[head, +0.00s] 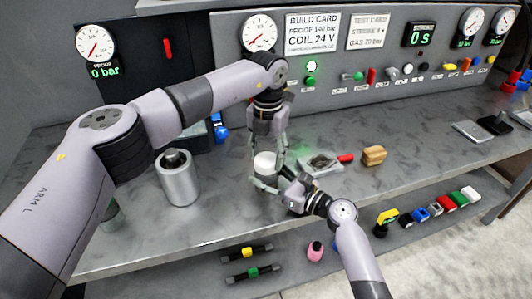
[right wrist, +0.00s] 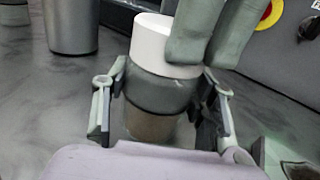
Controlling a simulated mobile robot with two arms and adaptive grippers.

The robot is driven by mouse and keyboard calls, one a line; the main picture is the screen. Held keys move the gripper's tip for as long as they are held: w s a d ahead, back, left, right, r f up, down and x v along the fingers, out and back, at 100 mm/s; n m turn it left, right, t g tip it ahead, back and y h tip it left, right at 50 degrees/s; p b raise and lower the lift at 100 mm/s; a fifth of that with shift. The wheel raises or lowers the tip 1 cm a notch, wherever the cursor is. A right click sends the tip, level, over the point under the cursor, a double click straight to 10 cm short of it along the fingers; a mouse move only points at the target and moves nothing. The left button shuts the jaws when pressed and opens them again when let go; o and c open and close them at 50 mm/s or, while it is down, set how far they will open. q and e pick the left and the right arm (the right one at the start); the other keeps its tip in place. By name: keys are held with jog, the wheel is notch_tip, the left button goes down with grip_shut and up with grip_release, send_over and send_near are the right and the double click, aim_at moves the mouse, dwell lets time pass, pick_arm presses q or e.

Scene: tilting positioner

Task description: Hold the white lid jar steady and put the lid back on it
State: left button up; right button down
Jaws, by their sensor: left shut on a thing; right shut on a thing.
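The white lid (head: 264,161) sits at the top of the jar, and the right wrist view shows the lid (right wrist: 160,40) directly above the grey jar body (right wrist: 158,92) with no clear gap. Whether it is threaded on or only resting, I cannot tell. My left gripper (head: 270,152) comes down from above and is shut on the lid; its fingers cover the lid's right side in the right wrist view. My right gripper (right wrist: 160,108) is shut around the jar body from both sides, low over the bench. The jar looks upright. Most of its body is hidden in the head view.
A metal cylinder (head: 178,182) stands on the bench to the left. A light tray (head: 325,166), a red piece (head: 346,158) and a tan block (head: 374,155) lie to the right. The gauge panel (head: 330,85) rises behind. Several coloured items lie on the lower shelf.

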pick_arm(q)
jog(key=m, duration=0.7)
jog(key=shift+s+d, duration=0.1)
jog(key=m, duration=0.4)
jog(key=shift+s, duration=0.1)
jog(key=m, duration=0.5)
jog(key=shift+s, duration=0.1)
jog(key=m, duration=0.5)
jog(key=shift+s, duration=0.1)
jog(key=o, duration=0.9)
jog(key=shift+r, duration=0.1)
notch_tip(320, 180, up, 12)
jog(key=shift+f, duration=0.15)
